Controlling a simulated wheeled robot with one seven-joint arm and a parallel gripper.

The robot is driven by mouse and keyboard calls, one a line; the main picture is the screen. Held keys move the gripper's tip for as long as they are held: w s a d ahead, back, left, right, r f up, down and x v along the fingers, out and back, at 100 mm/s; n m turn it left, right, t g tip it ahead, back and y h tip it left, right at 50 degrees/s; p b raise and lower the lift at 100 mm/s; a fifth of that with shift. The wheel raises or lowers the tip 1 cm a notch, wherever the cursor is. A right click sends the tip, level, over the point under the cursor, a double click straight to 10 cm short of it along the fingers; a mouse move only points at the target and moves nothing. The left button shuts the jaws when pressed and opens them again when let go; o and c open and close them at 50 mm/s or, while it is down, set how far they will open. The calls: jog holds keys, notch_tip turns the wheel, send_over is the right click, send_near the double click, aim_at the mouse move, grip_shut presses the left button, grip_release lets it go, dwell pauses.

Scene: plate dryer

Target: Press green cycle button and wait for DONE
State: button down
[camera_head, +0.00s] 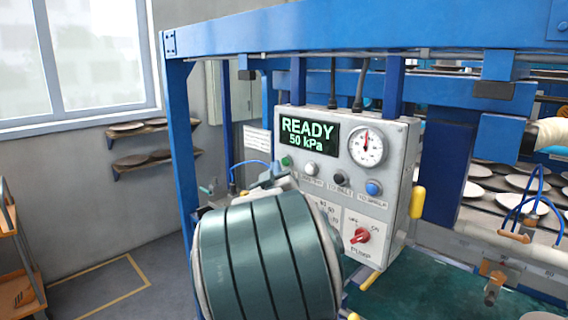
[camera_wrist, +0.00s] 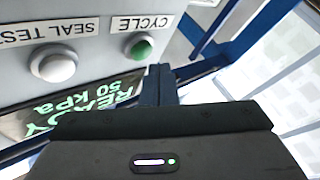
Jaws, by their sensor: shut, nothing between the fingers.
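The grey control panel (camera_head: 330,130) faces me, with a display (camera_head: 309,134) reading "READY 50 kPa" in green. The green cycle button (camera_head: 286,161) is at the panel's left, under the display, partly close behind my gripper. In the wrist view the green button (camera_wrist: 141,47) sits beside the "CYCLE" label, and the display (camera_wrist: 75,108) appears upside down. My gripper (camera_wrist: 160,72) is shut and empty, its fingertips just below and right of the green button in that view. I see no contact with the button; the exact gap is unclear.
The white seal test button (camera_wrist: 54,63) is beside the green one. A black button (camera_head: 340,178), a blue button (camera_head: 373,187), a red pump switch (camera_head: 360,236) and a gauge (camera_head: 367,147) are on the panel. A blue frame post (camera_head: 183,150) stands left.

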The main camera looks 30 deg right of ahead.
jog(key=shift+d, duration=0.1)
dwell(0.7)
jog(key=shift+w+d+b, duration=0.15)
jog(key=shift+d+b, duration=0.2)
jog(key=shift+b, duration=0.1)
jog(key=shift+w+d+b, duration=0.15)
jog(key=shift+d+b, duration=0.25)
dwell(0.9)
jog(key=shift+a, duration=0.1)
jog(key=shift+s+a, duration=0.3)
jog(key=shift+a, duration=0.35)
jog(key=a, duration=0.1)
jog(key=s+a+p, duration=0.1)
jog(key=a, duration=0.1)
jog(key=a+p, duration=0.1)
jog(key=shift+s+a, duration=0.4)
dwell(0.3)
